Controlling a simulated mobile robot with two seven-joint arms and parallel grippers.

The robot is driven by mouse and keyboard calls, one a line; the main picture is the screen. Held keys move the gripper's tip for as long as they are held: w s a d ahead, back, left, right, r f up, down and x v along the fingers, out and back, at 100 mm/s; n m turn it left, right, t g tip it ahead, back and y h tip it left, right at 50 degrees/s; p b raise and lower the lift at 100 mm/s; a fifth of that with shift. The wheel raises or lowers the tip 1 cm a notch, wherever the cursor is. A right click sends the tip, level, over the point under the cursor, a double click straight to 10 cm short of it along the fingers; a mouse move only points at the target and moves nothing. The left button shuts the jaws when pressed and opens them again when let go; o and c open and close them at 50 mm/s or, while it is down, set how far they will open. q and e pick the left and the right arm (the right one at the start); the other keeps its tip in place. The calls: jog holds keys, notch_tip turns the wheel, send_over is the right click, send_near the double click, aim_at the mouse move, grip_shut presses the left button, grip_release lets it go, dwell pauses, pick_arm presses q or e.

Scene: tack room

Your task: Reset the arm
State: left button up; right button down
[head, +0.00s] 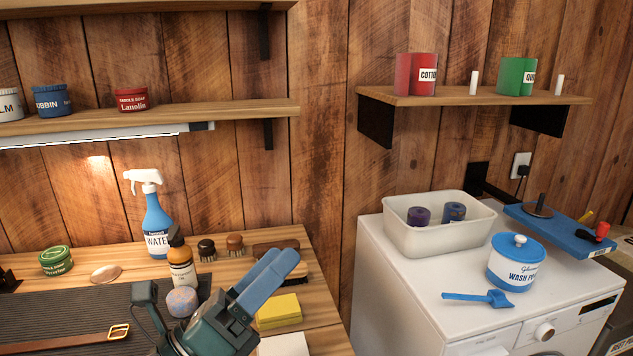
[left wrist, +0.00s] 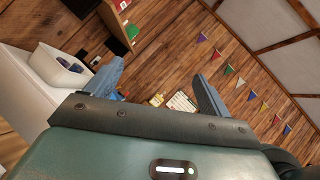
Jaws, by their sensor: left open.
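My left gripper (head: 270,283) reaches in from the bottom of the head view, over the right part of the wooden counter. Its blue fingers point up and to the right, and nothing is held in them. In the left wrist view the two fingers of this gripper (left wrist: 160,85) stand wide apart with empty space between them, facing the wood wall and ceiling. My right gripper shows in neither view.
Right stands a white washer (head: 400,295) bearing a bin (head: 420,240) and a blue-lidded tub (head: 515,270). Shelves (head: 200,116) hang above.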

pick_arm(q)
jog(key=w+a+f+n+y, duration=0.1)
jog(key=a+f+n+y, duration=0.7)
jog(key=n, duration=0.6)
jog(key=w+a+f+n+y, duration=0.1)
jog(key=a+f+n+y, duration=0.5)
jog(key=f+n+y, duration=0.45)
jog(key=s+a+f+n+g, duration=0.1)
jog(key=s+f+n+g, duration=1.25)
jog(key=s, duration=0.55)
jog(key=w+d+f+m+t+h+p, duration=0.3)
jog(key=w+d+f+t, duration=0.2)
jog(key=t, duration=0.3)
jog(key=shift+w+d+h, duration=0.35)
jog(key=shift+w+d, duration=0.25)
jog(key=shift+w, duration=0.05)
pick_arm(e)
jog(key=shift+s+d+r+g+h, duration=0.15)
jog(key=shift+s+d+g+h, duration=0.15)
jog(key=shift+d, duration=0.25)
